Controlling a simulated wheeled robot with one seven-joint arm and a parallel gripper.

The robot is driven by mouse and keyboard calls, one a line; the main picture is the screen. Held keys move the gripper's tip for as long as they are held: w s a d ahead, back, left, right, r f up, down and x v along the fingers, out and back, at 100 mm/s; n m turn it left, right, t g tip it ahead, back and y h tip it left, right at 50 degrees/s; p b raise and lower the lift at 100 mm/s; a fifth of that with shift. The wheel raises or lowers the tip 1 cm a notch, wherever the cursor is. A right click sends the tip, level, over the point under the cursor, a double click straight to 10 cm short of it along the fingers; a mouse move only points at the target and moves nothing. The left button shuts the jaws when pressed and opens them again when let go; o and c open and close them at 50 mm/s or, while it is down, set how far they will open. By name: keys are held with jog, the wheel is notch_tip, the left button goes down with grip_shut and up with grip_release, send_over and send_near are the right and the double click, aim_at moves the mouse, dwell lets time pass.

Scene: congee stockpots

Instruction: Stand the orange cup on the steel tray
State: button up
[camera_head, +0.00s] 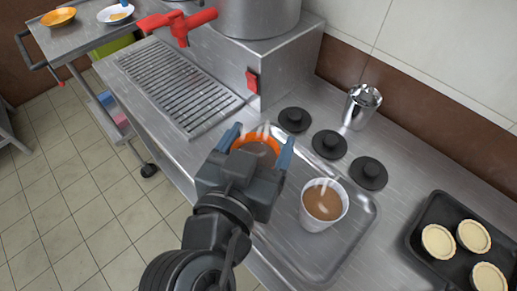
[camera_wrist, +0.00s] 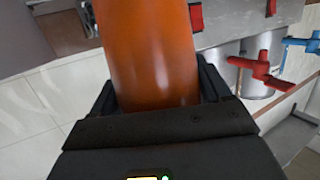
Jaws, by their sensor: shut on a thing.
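The orange cup (camera_head: 262,138) holds a brown steaming drink and is upright between the jaws of my gripper (camera_head: 259,146). In the wrist view the orange cup (camera_wrist: 148,50) fills the middle, with a black finger on each side. My gripper is shut on it. The steel tray (camera_head: 339,246) lies on the counter, and the cup shows over or near its upper left end. I cannot tell whether the cup touches the tray. A white cup (camera_head: 339,214) with a brown drink stands on the tray, to the right of my gripper. My arm hides the tray's left part.
Several black knobbed lids (camera_head: 330,143) and a steel pitcher (camera_head: 361,106) stand behind the tray. A dark pan with tarts (camera_head: 420,238) is at right. A drip grate (camera_head: 178,86) and a red tap (camera_head: 176,24) are at upper left.

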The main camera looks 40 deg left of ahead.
aim_at(258, 152)
jog(key=shift+w+a+f, duration=0.45)
jog(key=shift+a, duration=0.15)
jog(key=shift+f, duration=2)
jog(key=shift+f, duration=0.2)
jog(key=o, duration=1.2)
jog(key=shift+c, duration=0.2)
jog(key=shift+r, duration=0.2)
jog(key=b+v, duration=0.1)
jog(key=v, duration=1.1)
jog(key=shift+b, duration=0.3)
